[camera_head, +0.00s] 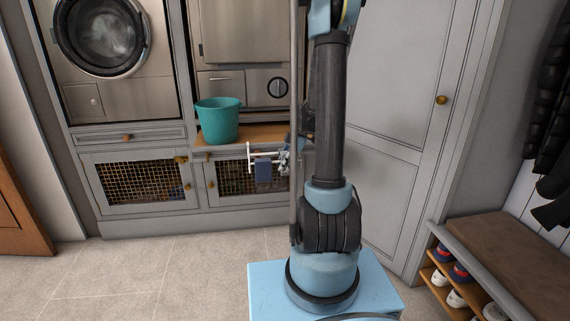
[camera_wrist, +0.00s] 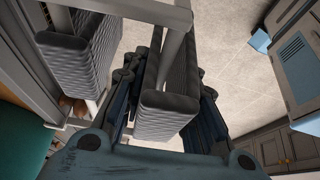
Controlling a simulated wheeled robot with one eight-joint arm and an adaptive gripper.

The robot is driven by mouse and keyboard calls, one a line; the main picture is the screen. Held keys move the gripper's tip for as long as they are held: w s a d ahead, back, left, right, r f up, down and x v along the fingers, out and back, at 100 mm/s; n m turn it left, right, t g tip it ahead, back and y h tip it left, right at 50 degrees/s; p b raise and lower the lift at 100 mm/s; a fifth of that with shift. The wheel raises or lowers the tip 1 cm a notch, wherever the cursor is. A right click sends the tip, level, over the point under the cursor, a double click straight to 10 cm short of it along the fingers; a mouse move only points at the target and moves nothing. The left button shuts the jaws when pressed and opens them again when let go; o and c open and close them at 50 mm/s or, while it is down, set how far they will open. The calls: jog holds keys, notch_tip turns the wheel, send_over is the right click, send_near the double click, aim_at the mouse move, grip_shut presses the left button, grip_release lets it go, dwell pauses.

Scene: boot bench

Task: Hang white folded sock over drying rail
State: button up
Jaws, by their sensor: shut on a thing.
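In the wrist view, my gripper (camera_wrist: 168,98) is shut on a folded, ribbed sock (camera_wrist: 166,112), which looks grey in this light. A pale bar of the drying rail (camera_wrist: 172,46) runs between the sock's two folds, so the sock straddles it. I cannot tell whether its weight rests on the bar. Another grey folded sock (camera_wrist: 62,52) hangs over the neighbouring bar at the left. In the head view, the white drying rail (camera_head: 252,161) sticks out in front of the cabinet with a blue-grey sock (camera_head: 263,172) on it. My gripper (camera_head: 286,160) is at its right end, partly hidden by my arm.
A teal bucket (camera_head: 218,121) stands on the wooden ledge (camera_head: 250,134) above the rail, close to my gripper. Mesh-fronted cabinet doors (camera_head: 140,182) lie behind. A shoe bench (camera_head: 520,235) stands at the right. The tiled floor (camera_head: 150,270) at the left is clear.

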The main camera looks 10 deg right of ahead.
jog(key=shift+f, duration=1.05)
jog(key=o, duration=1)
jog(key=v, duration=1.1)
jog(key=shift+d+r, duration=0.3)
jog(key=shift+r, duration=0.05)
jog(key=shift+s, duration=0.1)
